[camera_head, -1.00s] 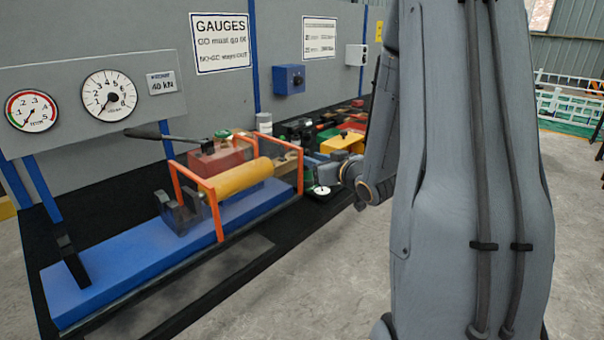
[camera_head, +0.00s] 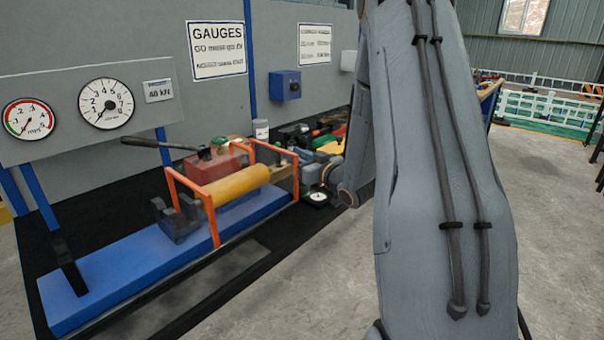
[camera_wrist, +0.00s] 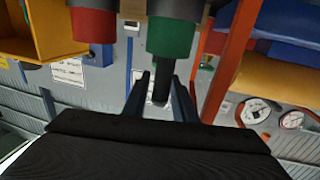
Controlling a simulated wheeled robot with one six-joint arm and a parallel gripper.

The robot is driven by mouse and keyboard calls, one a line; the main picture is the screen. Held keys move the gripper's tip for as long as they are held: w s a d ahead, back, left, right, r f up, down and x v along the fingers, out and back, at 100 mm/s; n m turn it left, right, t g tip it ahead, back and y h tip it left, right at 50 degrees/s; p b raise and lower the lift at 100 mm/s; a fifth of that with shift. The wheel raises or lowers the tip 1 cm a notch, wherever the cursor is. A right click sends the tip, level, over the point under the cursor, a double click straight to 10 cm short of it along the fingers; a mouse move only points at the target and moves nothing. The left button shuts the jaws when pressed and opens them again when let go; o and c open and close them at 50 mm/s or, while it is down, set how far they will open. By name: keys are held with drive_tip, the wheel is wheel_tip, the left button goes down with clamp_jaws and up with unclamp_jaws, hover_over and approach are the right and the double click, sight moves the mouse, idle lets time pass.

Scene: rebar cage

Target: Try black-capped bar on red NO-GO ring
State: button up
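In the wrist view, which looks upside down, my gripper (camera_wrist: 162,80) has a finger on each side of a dark upright bar (camera_wrist: 162,88), and looks shut on its black end. The bar's other end meets the green ring (camera_wrist: 172,38); I cannot tell whether it is inside or just in front of it. The red ring (camera_wrist: 93,22) is beside the green one, to the left in this view, apart from the bar. In the head view my wrist is at the far end of the bench, and the gripper and both rings cannot be made out.
An orange frame (camera_head: 212,215) around a yellow cylinder (camera_head: 238,185) stands on a blue base (camera_head: 130,270); its orange upright is close to my gripper in the wrist view (camera_wrist: 232,55). A yellow bin (camera_wrist: 40,30) is on the other side. A small round dial (camera_head: 316,198) lies by my wrist.

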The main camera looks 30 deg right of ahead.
drive_tip(key=shift+w, duration=0.3)
clamp_jaws()
drive_tip(key=shift+r, duration=0.1)
